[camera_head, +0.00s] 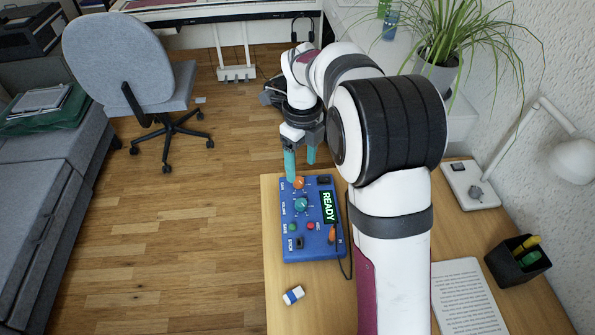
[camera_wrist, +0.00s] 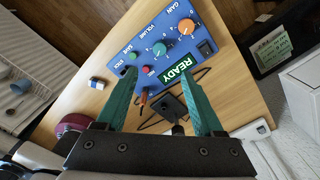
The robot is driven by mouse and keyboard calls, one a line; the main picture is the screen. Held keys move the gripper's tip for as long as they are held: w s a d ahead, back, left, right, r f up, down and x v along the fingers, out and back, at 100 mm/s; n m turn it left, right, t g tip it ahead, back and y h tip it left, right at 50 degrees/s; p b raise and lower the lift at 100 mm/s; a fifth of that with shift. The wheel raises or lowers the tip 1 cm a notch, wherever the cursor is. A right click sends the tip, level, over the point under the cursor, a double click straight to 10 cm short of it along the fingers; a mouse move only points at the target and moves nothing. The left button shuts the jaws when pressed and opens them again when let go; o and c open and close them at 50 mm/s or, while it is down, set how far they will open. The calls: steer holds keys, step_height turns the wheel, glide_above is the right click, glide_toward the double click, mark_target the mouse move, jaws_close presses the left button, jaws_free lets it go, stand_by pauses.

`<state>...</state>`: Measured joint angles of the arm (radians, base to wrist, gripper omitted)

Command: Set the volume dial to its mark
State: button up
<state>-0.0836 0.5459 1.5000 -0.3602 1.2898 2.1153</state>
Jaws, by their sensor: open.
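The blue control box (camera_head: 315,250) lies on the wooden desk. Its teal volume dial (camera_head: 301,204) sits below the orange gain dial (camera_head: 298,183) and left of the lit READY display (camera_head: 328,207). In the wrist view the volume dial (camera_wrist: 158,48) has small numbers around it; its pointer and mark are too small to read. My gripper (camera_head: 301,170) is open and empty, its teal fingers pointing down at the far end of the box near the gain dial. In the wrist view the fingers (camera_wrist: 160,78) are apart, with the volume dial beyond their tips.
Green (camera_wrist: 132,56) and red (camera_wrist: 147,70) buttons, a black stick switch (camera_head: 300,243) and an orange plug (camera_head: 332,234) with a black cable are on the box. A blue-and-white eraser (camera_head: 293,295) lies in front. The desk's left edge is close to the box.

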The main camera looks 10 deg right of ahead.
mark_target(301, 202)
step_height(301, 202, down, 14)
steer(key=shift+r, duration=0.25)
steer(key=shift+c, duration=0.2)
jaws_close()
